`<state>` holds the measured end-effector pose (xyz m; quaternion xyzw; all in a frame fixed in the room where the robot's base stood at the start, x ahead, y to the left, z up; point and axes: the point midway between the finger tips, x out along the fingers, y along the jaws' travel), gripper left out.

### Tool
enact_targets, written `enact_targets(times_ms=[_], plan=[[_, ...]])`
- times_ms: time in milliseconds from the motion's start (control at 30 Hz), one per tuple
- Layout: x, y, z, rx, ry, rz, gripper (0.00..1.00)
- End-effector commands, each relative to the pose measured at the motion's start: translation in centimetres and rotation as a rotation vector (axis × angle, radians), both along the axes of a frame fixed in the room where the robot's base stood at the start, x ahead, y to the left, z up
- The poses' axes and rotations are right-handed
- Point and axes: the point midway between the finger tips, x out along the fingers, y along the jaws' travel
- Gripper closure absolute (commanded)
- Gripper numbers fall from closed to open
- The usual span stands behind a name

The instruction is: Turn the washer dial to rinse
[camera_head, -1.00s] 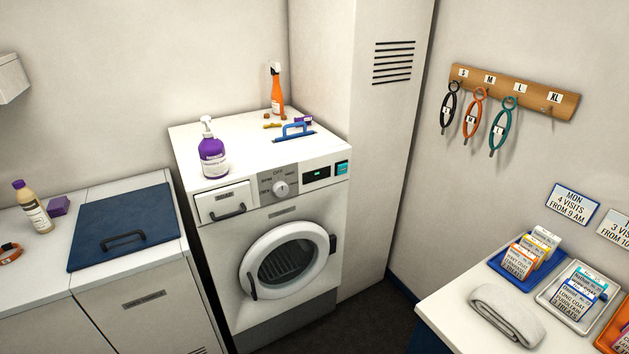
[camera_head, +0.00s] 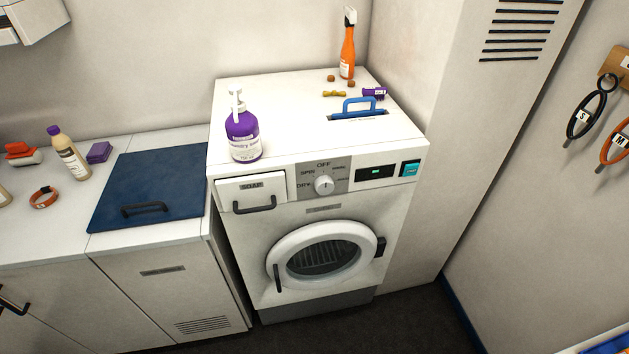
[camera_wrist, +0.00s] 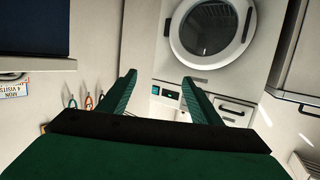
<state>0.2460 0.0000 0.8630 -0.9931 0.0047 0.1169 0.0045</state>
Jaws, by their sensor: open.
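The washer (camera_head: 300,222) is a white front loader with its round door (camera_head: 322,255) shut. Its white round dial (camera_head: 324,185) sits on a grey panel between the soap drawer and a dark display with a green light. Labels around the dial include OFF at the top and SPIN at upper left; the others are too small to read surely. The dial's pointer direction is unclear. In the wrist view the washer shows upside down. My gripper (camera_wrist: 159,85) is open and empty, its two green fingers pointing toward the washer's panel and apart from it. It does not show in the head view.
A purple soap bottle (camera_head: 242,130), an orange spray bottle (camera_head: 347,52) and a blue-handled item (camera_head: 358,112) stand on the washer top. The soap drawer (camera_head: 252,194) is shut. A counter with a blue lid (camera_head: 150,187) stands left. Dark floor in front looks clear.

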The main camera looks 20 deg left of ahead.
Motion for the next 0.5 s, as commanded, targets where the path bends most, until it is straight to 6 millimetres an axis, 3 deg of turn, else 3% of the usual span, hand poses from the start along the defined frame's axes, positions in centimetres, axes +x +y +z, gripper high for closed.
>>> enact_targets(times_ms=[300,500], plan=[[9.7,0.9,-1.4,0.072,-0.025,0.006,0.42],[16.6,2.8,-0.6,0.115,-0.042,0.074,0.42]])
